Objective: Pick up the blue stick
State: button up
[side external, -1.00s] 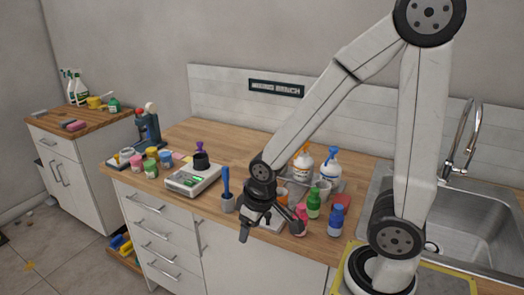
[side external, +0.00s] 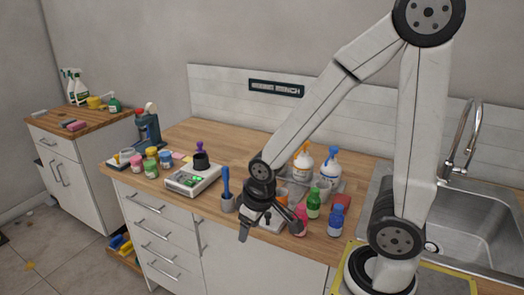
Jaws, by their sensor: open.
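The blue stick (side external: 226,181) stands upright in a small grey cup (side external: 227,204) near the front edge of the counter. My gripper (side external: 270,233) is just right of the cup, with its fingers spread wide and nothing between them. One finger points down in front of the counter edge and the other reaches right toward the bottles. The stick and the gripper are apart in the picture; their distance in depth is hard to tell.
A scale (side external: 193,181) with a black pot (side external: 201,161) stands left of the cup. A pink bottle (side external: 301,221), a green bottle (side external: 314,204) and a blue bottle (side external: 336,220) crowd the gripper's right. Spray bottles stand behind. The sink (side external: 455,222) is at right.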

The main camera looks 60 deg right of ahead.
jog(key=w+d+r+m+g, duration=0.1)
jog(key=w+d+r+m, duration=0.2)
jog(key=w+d+m, duration=0.55)
notch_tip(320, 180, up, 3)
jog(key=m+g, duration=0.1)
jog(key=m, duration=0.8)
send_over(226, 180)
jog(key=shift+w+d+r+m+g, duration=0.2)
jog(key=shift+w+d+m+g, duration=0.1)
jog(key=shift+w+d, duration=0.2)
jog(key=shift+s+a+f, duration=0.1)
jog(key=shift+f, duration=1.9)
jog(key=shift+s+f, duration=0.1)
jog(key=shift+f, duration=1.85)
grip_shut()
